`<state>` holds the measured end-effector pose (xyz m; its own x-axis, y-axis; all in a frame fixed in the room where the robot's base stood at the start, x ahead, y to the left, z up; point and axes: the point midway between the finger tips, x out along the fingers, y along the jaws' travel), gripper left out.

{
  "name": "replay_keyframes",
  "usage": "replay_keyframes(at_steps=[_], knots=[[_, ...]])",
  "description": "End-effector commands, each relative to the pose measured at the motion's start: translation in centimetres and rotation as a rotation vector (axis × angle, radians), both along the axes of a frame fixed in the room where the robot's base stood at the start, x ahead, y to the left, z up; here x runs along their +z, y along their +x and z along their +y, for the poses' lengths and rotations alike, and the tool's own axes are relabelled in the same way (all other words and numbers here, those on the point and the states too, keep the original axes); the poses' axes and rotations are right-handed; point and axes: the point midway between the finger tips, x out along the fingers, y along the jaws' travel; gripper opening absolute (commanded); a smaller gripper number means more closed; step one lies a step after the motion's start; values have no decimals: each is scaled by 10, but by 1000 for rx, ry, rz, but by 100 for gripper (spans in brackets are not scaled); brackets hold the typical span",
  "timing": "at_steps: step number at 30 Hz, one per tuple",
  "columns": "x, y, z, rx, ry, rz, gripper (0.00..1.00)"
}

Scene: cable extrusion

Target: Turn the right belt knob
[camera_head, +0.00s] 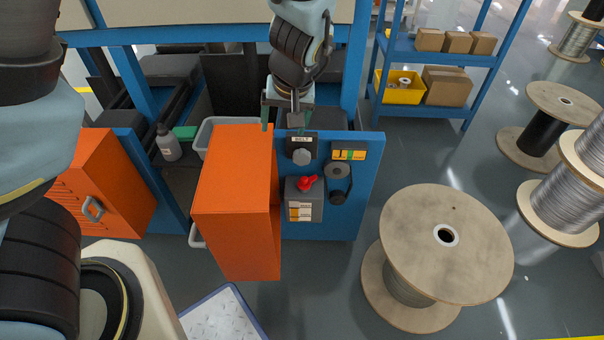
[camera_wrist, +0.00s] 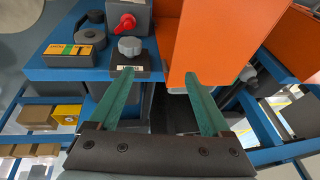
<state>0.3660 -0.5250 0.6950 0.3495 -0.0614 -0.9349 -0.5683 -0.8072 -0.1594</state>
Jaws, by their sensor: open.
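The belt knob (camera_head: 301,157) is a grey lobed knob on a dark plate labelled BELT, on the blue panel (camera_head: 362,180). In the wrist view the knob (camera_wrist: 129,46) stands upper left of centre, just beyond the tip of the left finger. My gripper (camera_head: 287,126) is above and behind the knob in the head view. It is open and empty, and its green fingers (camera_wrist: 160,76) are spread wide. The orange cabinet (camera_wrist: 205,40) lies between and beyond the fingertips. The knob is apart from the fingers as far as I can see.
A red switch (camera_head: 307,183) on a grey box sits in front of the knob. A black round knob (camera_head: 337,196) and a yellow-orange label (camera_head: 349,155) are to its right. The orange cabinet (camera_head: 237,180) rises close on the left. A large cable spool (camera_head: 445,240) stands to the right.

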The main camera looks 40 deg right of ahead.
Motion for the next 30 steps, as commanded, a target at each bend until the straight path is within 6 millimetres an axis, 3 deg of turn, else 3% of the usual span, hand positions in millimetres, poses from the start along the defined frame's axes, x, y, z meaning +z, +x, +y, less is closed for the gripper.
replay_keyframes(at_steps=[1, 6, 9, 14, 24, 30], knots=[[-18, -12, -12, -31, -5, -18, 82], [-31, -34, -33, -74, -22, -53, 82], [-34, -37, -38, -81, -28, -61, 82], [-50, -31, -40, -81, -27, -62, 82], [-106, -6, -46, -82, -26, -60, 82], [-125, 2, -50, -83, -27, -60, 82]])
